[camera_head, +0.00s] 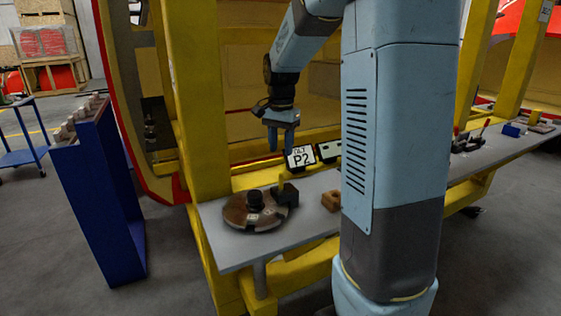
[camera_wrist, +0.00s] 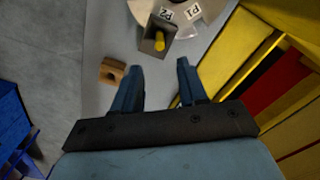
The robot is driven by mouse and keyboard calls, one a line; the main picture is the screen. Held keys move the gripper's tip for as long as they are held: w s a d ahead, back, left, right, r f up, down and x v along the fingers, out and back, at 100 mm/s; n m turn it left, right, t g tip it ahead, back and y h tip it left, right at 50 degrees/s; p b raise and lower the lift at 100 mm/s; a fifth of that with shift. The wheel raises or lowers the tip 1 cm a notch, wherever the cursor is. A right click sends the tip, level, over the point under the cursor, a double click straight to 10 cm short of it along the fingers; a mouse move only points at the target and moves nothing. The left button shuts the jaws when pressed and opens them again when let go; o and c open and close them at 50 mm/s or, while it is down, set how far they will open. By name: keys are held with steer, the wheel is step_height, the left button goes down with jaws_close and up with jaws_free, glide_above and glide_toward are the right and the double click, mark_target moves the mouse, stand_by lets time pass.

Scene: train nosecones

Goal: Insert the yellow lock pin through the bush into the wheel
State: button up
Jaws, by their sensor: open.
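The yellow lock pin (camera_wrist: 160,42) stands in a dark holder block (camera_wrist: 149,46). The pin also shows in the head view (camera_head: 281,181), with the black block (camera_head: 288,195) at the wheel's right. The round brown-grey wheel (camera_head: 235,214) lies flat on the grey bench, and the dark bush (camera_head: 255,199) stands up at its middle. Part of the wheel (camera_wrist: 211,8) shows at the top of the wrist view; the bush is not visible there. My gripper (camera_head: 280,148) hangs above the bench, fingers down, open and empty. In the wrist view my gripper (camera_wrist: 160,64) has the pin beyond its fingertips, apart from them.
A brown block with a hole (camera_head: 331,201) lies on the bench (camera_head: 225,245). A yellow post (camera_head: 195,100) rises at the left, and a blue rack (camera_head: 100,205) stands on the floor beyond the bench's left end.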

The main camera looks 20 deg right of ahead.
steer(key=s+a+r+n+t, duration=0.2)
steer(key=s+r+n, duration=0.15)
steer(key=s, duration=0.35)
steer(key=s+a+r+n+t, duration=0.1)
steer(key=s+a+r+n, duration=0.1)
steer(key=s+r, duration=0.35)
steer(key=s+a+f+n+t, duration=0.1)
steer(key=s+n, duration=0.1)
steer(key=s, duration=0.4)
steer(key=s+a+f+n+t, duration=0.1)
steer(key=s+f+n, duration=0.1)
steer(key=s, duration=0.5)
steer(key=shift+a+n+t, duration=0.3)
steer(key=shift+n, duration=0.25)
steer(key=shift+s+f, duration=0.1)
